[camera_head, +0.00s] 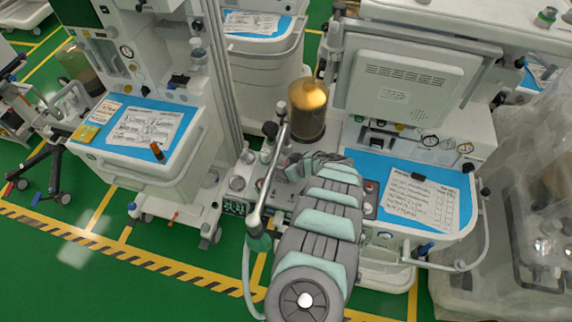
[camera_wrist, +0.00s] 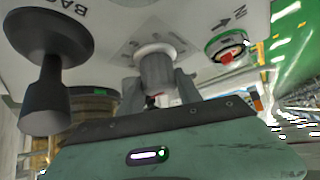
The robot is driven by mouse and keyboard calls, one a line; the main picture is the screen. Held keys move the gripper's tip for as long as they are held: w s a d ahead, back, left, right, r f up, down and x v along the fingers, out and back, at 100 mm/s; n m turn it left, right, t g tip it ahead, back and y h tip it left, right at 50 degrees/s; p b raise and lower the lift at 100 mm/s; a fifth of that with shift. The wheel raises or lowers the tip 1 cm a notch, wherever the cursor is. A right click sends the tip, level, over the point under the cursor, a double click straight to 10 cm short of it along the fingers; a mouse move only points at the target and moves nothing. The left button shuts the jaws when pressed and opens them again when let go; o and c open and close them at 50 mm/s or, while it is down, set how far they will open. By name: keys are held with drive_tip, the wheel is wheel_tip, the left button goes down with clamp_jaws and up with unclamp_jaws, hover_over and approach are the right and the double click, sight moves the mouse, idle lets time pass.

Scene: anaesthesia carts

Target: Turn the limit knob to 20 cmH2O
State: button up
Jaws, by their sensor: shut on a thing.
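The limit knob (camera_wrist: 156,62), a pale grey cylinder with a white collar, stands out from a light panel in the wrist view. My gripper (camera_wrist: 158,92) is shut on it, with one finger on each side. A faint scale plate is behind the knob, but its marks are too blurred to read, so I cannot tell the setting. In the head view my arm (camera_head: 318,225) reaches to the middle machine and hides both the knob and my fingertips.
A black lever knob (camera_wrist: 48,70) beside partly visible "BAG" lettering is left of the gripper. A round green-rimmed part with a red centre (camera_wrist: 228,45) is to the right. An amber canister (camera_head: 307,105) and a metal pole (camera_head: 268,175) stand close to my arm.

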drive_tip(key=c, duration=0.4)
drive_tip(key=shift+f+b, duration=0.3)
drive_tip(key=shift+b, duration=0.8)
drive_tip(key=shift+d+n+b, duration=0.1)
drive_tip(key=shift+n+b, duration=0.2)
drive_tip(key=shift+b, duration=0.4)
drive_tip(key=n+g+b, duration=0.1)
drive_tip(key=b, duration=0.4)
drive_tip(key=shift+f+y, duration=0.2)
drive_tip(key=shift+y, duration=0.2)
drive_tip(key=n+g+b, duration=0.1)
drive_tip(key=n+b, duration=0.1)
drive_tip(key=b, duration=0.3)
drive_tip(key=n+g+y+b, duration=0.1)
drive_tip(key=b, duration=0.4)
drive_tip(key=shift+r+n+y, duration=0.15)
drive_tip(key=shift+n+y, duration=0.15)
drive_tip(key=shift+n, duration=0.1)
drive_tip(key=n+g+b, duration=0.1)
drive_tip(key=b, duration=0.3)
drive_tip(key=shift+r, duration=0.2)
drive_tip(key=shift+r, duration=0.1)
